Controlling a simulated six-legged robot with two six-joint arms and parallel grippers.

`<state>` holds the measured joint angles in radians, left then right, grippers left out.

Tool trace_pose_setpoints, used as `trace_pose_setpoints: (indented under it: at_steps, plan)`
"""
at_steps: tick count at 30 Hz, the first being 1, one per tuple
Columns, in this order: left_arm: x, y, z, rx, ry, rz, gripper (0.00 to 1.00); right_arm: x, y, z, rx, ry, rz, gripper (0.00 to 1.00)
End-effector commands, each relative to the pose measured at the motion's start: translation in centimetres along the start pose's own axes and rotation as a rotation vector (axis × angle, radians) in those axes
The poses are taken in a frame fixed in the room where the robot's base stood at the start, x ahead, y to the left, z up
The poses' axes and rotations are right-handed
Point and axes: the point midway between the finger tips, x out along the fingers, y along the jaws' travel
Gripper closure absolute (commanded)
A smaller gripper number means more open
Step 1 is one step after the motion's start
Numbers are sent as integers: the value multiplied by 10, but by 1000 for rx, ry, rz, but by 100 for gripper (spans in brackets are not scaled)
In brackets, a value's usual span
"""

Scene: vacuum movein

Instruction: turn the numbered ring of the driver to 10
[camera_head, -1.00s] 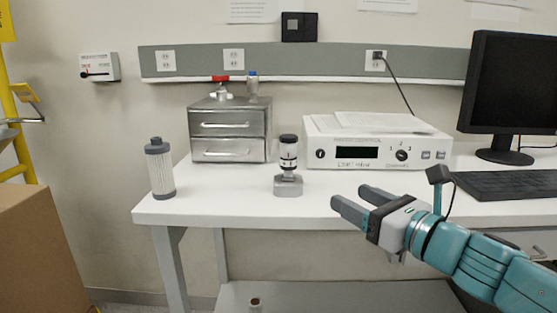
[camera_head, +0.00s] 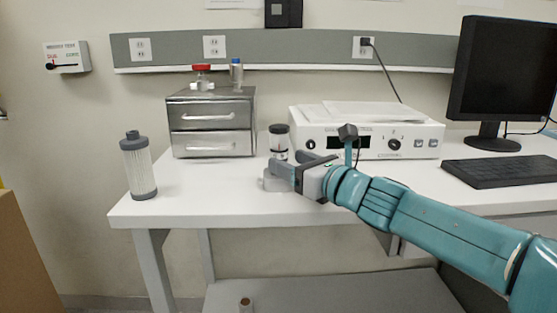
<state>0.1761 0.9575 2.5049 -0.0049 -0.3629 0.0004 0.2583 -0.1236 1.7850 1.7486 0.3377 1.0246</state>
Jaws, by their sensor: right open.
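The driver (camera_head: 279,137) stands upright on the white table, with a dark cap and a pale numbered band below it. Its lower part is hidden behind my right gripper (camera_head: 283,172). The numbers on its ring are too small to read. My right gripper is open, its fingers pointing left at the driver's lower part. I cannot tell whether the fingers stand around the driver or just in front of it. My left gripper is not in view.
A filter cylinder (camera_head: 138,166) stands near the table's left edge. A metal drawer box (camera_head: 212,122) with small bottles on top is behind. A white instrument (camera_head: 420,143) stands behind my right arm, with a monitor (camera_head: 505,70) and keyboard (camera_head: 500,171) to the right.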

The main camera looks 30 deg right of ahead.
Motion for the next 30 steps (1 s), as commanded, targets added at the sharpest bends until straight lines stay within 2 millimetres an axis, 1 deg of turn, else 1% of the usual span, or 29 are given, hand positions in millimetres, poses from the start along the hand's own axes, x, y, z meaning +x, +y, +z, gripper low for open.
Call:
trace_pose_setpoints:
  at_steps: [1, 3, 7, 12, 18, 20, 21, 22, 23, 27, 29, 30]
  plan:
    - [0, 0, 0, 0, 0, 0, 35, 12, 1, -1, 1, 1, 3, 37]
    - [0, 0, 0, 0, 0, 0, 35, 24, 1, 0, 1, 1, 3, 37]
    - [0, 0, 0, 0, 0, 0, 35, 38, 1, 0, 1, 0, 2, 37]
    - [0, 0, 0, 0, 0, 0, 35, 46, 1, 0, 1, 0, 1, 37]
    - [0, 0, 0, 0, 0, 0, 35, 46, 1, 0, 1, 0, 1, 37]
    - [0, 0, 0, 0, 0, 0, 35, 46, 0, 0, 1, 0, 1, 56]
    - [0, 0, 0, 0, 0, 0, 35, 46, 0, 0, 1, 0, 1, 69]
    - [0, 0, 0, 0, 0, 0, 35, 46, 0, 0, 1, 0, 1, 79]
    - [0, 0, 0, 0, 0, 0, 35, 46, 0, 0, 1, 0, 1, 87]
    - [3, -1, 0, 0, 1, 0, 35, 46, 1, -1, 0, 0, -4, 87]
    - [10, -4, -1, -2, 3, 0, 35, 46, 1, -4, -2, -2, -18, 87]
    - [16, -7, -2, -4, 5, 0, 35, 47, 2, -6, -4, -3, -34, 87]
